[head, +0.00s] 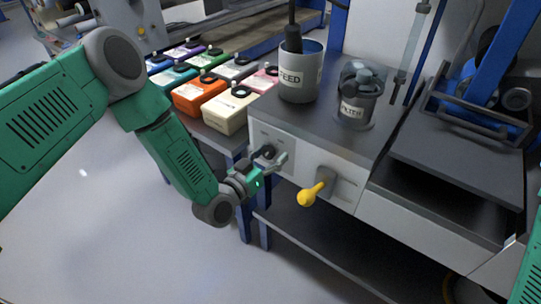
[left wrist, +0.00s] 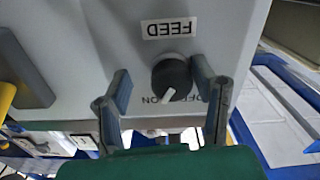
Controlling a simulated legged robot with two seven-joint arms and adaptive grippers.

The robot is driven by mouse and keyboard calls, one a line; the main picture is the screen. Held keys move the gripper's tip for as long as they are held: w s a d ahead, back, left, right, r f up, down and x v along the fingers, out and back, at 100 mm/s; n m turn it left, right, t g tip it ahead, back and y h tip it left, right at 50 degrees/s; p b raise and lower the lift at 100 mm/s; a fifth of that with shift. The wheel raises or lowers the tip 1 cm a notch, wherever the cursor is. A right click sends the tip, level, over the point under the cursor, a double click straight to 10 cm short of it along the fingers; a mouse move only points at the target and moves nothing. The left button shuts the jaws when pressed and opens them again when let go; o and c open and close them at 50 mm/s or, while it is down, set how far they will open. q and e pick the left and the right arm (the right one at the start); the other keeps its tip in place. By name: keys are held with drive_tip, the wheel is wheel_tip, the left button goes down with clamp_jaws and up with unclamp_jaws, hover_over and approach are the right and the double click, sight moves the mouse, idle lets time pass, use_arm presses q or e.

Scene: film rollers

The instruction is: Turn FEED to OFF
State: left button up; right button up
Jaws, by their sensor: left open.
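The FEED knob (left wrist: 172,77) is a round black dial with a white pointer line on a light grey panel. In the left wrist view the FEED label and the OFF and ON marks appear upside down. The pointer slants down and left, toward the ON mark; a finger partly covers OFF. In the head view the knob (head: 267,152) is on the cabinet's front. My left gripper (head: 275,159) is at the knob; in the left wrist view its open fingers (left wrist: 164,98) stand on either side of it, the right one close to its edge. My right gripper is out of view.
A yellow-handled lever (head: 313,194) sits right of the knob on the same panel. On the cabinet top stand a grey FEED cup (head: 300,77) and a smaller labelled pot (head: 357,103). Coloured boxes (head: 200,95) are on the table behind my left arm.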

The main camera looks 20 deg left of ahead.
use_arm(q)
drive_tip(key=shift+a+f, duration=0.1)
drive_tip(key=shift+a, duration=0.5)
drive_tip(key=c, duration=0.4)
drive_tip(key=shift+a+f, duration=0.1)
drive_tip(key=shift+a, duration=0.2)
drive_tip(key=c, duration=0.8)
drive_tip(key=shift+o, duration=0.4)
drive_tip(key=shift+d+n, duration=0.3)
drive_tip(key=shift+d, duration=0.1)
drive_tip(key=shift+a+n, duration=0.15)
drive_tip(key=shift+n, duration=1.05)
drive_tip(key=n+b, duration=0.1)
drive_tip(key=n, duration=0.2)
drive_tip(key=shift+n, duration=0.3)
drive_tip(key=n+b, duration=0.1)
drive_tip(key=n, duration=0.4)
drive_tip(key=shift+b, duration=0.4)
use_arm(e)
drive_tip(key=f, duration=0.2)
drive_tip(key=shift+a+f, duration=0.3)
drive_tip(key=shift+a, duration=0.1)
use_arm(q)
drive_tip(key=shift+n, duration=0.4)
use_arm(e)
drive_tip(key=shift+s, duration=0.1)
